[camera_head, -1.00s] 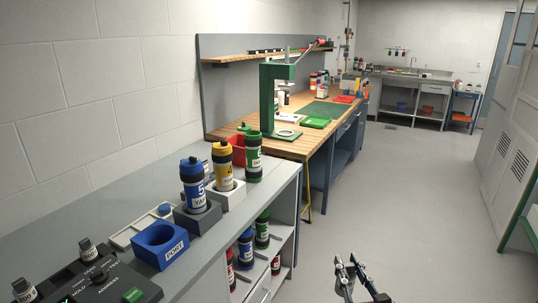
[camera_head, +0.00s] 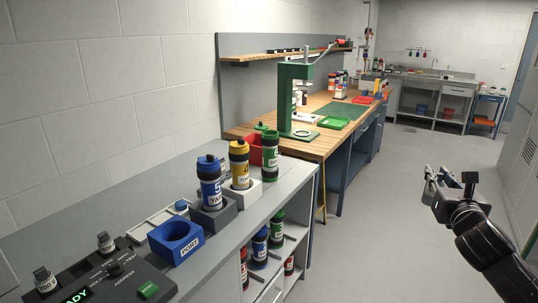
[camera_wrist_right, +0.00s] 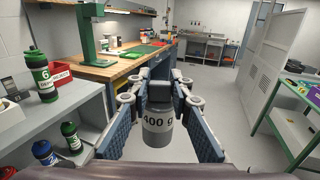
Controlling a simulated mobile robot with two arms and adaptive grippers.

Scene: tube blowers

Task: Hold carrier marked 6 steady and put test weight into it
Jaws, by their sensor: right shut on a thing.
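In the right wrist view the carrier (camera_wrist_right: 38,77) shows the number 6 at the left, well apart from my gripper. My right gripper (camera_head: 431,180) is over the open floor to the right of the counter. In its wrist view it is shut on a grey test weight (camera_wrist_right: 157,125) marked 400 g. My left gripper is not in view.
A blue carrier marked 5 (camera_head: 210,185) and a yellow carrier marked 4 (camera_head: 239,165) stand in holders beside it. A blue PORT block (camera_head: 176,242) and a control box (camera_head: 110,277) are nearer. A green press (camera_head: 293,95) stands on the wooden bench. The aisle floor is clear.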

